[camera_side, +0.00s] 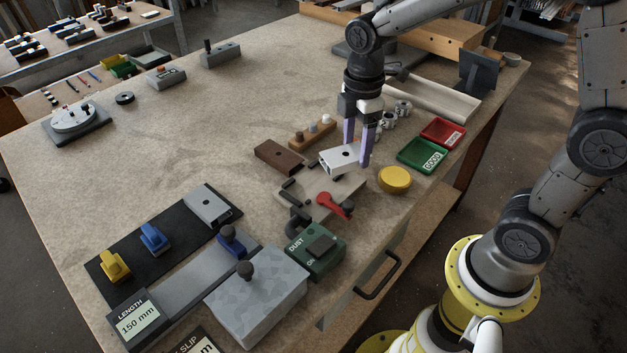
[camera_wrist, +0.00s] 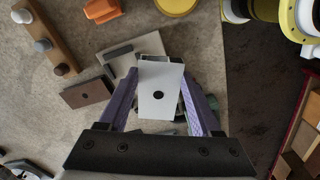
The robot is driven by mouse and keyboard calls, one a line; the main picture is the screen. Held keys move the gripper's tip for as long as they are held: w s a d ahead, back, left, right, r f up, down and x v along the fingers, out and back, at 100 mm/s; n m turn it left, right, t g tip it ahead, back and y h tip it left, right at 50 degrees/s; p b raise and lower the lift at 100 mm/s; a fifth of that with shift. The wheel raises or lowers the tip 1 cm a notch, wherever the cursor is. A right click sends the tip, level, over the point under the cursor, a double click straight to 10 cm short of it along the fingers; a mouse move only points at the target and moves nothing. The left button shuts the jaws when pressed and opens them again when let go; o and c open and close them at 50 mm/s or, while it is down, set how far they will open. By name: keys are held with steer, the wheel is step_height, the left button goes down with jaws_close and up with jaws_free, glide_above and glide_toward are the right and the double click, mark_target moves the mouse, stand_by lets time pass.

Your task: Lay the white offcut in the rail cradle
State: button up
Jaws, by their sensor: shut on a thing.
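The white offcut (camera_side: 340,159) is a short, box-like hollow piece with a dark hole in its top face. My gripper (camera_side: 356,153) is shut on it, with a purple finger on each side. The offcut appears held above the table, over a pale fixture plate (camera_side: 345,189) with dark blocks and a red lever (camera_side: 333,204). In the wrist view the offcut (camera_wrist: 160,92) sits between the fingers (camera_wrist: 159,78) and hides part of what lies below. I cannot tell for certain which fixture is the rail cradle.
A brown offcut (camera_side: 279,156) and a wooden peg block (camera_side: 312,132) lie left of the gripper. A yellow round cap (camera_side: 394,180), green tray (camera_side: 421,155) and red tray (camera_side: 443,132) are to the right. A green dust box (camera_side: 316,251) stands in front. The table's middle left is clear.

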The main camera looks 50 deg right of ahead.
steer(key=s+r+n, duration=0.5)
steer(key=s+r, duration=0.1)
steer(key=s, duration=0.1)
steer(key=w+f, duration=0.1)
steer(key=w, duration=0.2)
steer(key=w+a+f, duration=0.1)
steer(key=w, duration=0.2)
steer(key=w+f, duration=0.1)
steer(key=w, duration=0.2)
steer(key=shift+w+a+f, duration=0.25)
steer(key=shift+a+f, duration=0.05)
steer(key=shift+f, duration=0.05)
glide_above(320, 176)
step_height(320, 176, down, 6)
steer(key=shift+s+d+r, duration=0.1)
steer(key=shift+s+r, duration=0.05)
steer(key=shift+r, duration=0.1)
steer(key=shift+f, duration=1.65)
steer(key=shift+f, duration=0.6)
steer(key=o, duration=1.4)
steer(key=shift+c, duration=0.2)
